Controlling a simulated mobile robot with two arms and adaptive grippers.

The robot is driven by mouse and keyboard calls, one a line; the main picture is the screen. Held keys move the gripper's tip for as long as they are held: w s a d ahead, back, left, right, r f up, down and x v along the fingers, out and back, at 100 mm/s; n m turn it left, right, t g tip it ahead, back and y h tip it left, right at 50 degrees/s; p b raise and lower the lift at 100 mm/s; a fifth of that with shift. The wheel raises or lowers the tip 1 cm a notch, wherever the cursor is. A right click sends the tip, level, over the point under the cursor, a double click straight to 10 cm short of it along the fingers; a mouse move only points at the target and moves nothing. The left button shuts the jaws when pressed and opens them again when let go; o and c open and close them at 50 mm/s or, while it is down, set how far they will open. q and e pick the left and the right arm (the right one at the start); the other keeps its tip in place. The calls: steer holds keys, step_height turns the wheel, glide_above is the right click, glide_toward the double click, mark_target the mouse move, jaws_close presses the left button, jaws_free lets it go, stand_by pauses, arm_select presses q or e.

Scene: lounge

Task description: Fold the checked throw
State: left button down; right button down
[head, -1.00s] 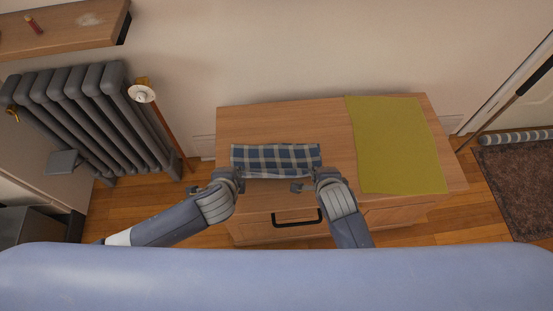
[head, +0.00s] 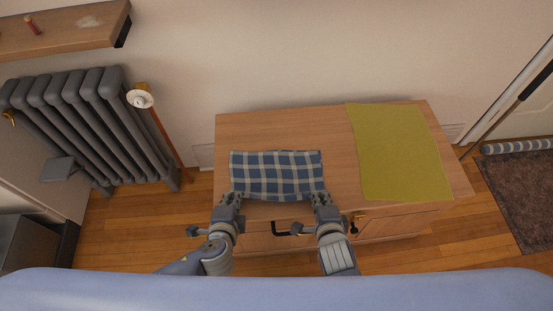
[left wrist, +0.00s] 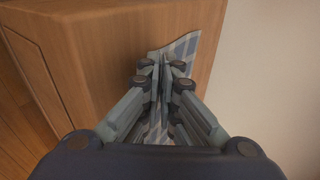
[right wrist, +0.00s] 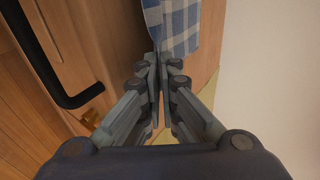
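The blue-and-white checked throw (head: 277,172) lies on the left part of the wooden cabinet top (head: 285,122), its near edge at the cabinet's front edge. My left gripper (head: 230,198) is at its near left corner, and my right gripper (head: 321,198) is at its near right corner. In the left wrist view the fingers (left wrist: 163,72) are closed with throw fabric (left wrist: 186,46) between and beyond them. In the right wrist view the fingers (right wrist: 159,64) are closed at the fabric's edge (right wrist: 174,24). The pinched corners are partly hidden by the fingers.
A flat yellow-green cloth (head: 398,152) covers the right part of the cabinet top, with a bare strip between it and the throw. A dark drawer handle (head: 283,232) sticks out below the grippers. A radiator (head: 95,125) stands left, and a rug (head: 520,190) lies right.

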arm_select(q)
steer(key=c, duration=1.5)
jaws_free()
arm_select(e)
steer(key=c, duration=1.5)
jaws_free()
